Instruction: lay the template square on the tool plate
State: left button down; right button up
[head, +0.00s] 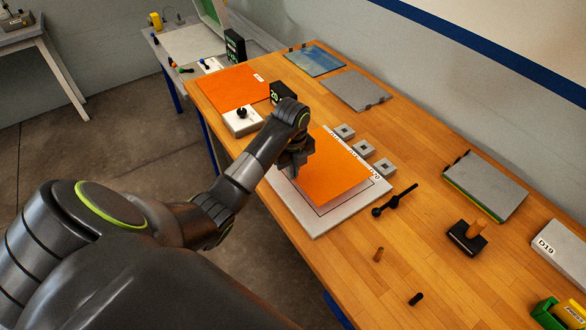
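A flat orange sheet, which looks like the template (338,178), lies on or just above a pale grey plate with a thin black outline, which looks like the tool plate (318,226). The sheet's near right edge runs roughly along the outline, with a strip of bare plate outside it. I cannot tell whether the sheet touches the plate all over. My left gripper (297,172) points down at the sheet's left part. Its fingertips are small and dark, and I cannot see whether they grip the sheet. My arm hides the sheet's left edge. My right gripper is out of view.
Several small grey blocks (363,149) line the plate's far right side. A black-handled tool (394,201) lies close to its right corner. A white box with a black knob (241,121) and another orange sheet (232,90) are behind. A grey slab (485,186) lies right.

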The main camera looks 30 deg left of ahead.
aim_at(293, 190)
pick_arm(q)
jog(key=shift+f, duration=0.1)
jog(key=shift+f+b, duration=1.95)
jog(key=shift+f, duration=0.55)
jog(key=shift+r, duration=0.1)
jog(key=c, duration=1.5)
grip_release()
jog(key=shift+c, duration=0.2)
jog(key=shift+r, duration=0.1)
